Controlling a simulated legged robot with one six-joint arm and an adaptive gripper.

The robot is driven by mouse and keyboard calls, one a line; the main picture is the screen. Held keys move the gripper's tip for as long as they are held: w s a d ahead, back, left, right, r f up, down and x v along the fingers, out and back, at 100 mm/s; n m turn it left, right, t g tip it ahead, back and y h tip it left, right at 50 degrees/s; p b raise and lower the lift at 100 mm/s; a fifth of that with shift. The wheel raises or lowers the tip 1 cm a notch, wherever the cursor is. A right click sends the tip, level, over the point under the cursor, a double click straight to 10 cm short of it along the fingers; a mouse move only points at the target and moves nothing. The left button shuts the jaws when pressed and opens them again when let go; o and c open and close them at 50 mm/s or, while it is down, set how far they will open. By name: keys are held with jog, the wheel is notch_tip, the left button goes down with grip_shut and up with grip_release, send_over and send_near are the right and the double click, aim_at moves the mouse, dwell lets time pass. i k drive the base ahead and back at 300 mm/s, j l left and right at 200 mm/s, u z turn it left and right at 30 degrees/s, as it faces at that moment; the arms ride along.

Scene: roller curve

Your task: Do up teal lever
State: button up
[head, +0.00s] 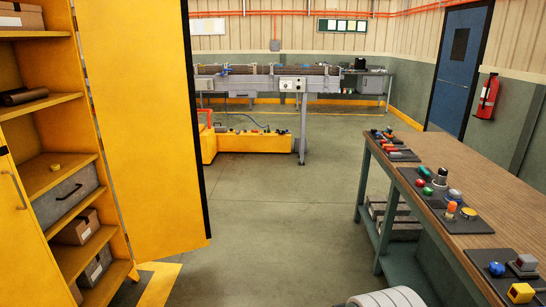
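I cannot make out a teal lever for certain. Several dark control panels with coloured knobs and buttons lie on the wooden-topped bench (499,184) at the right. The far panel (402,155) carries small red, green and blue parts. The middle panel (466,223) has green, red, orange and blue parts and a taller grey one. The near panel (508,281) has a blue knob, a grey block and a yellow block. Small coloured parts also sit on a low yellow unit (252,143) farther back, too small to tell apart.
An open yellow cabinet (58,180) with boxes stands at the left, its door (140,130) swung outward. Grey floor (285,215) is clear between door and bench. A roller conveyor (265,70) stands at the back. A blue door (460,70) and red extinguisher (486,97) are at right.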

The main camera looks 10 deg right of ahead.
aim_at(421, 169)
jog(key=i+z, duration=0.3)
jog(key=i, duration=0.45)
jog(key=i+j+z, duration=0.1)
jog(key=i+z, duration=0.15)
jog(key=i, duration=0.45)
jog(key=i+l+z, duration=0.1)
jog(key=i+z, duration=0.3)
jog(key=i, duration=0.15)
jog(key=i+z, duration=0.4)
jog(key=i, duration=0.15)
jog(key=i+j+z, duration=0.35)
jog(key=i, duration=0.2)
jog(key=l, duration=0.1)
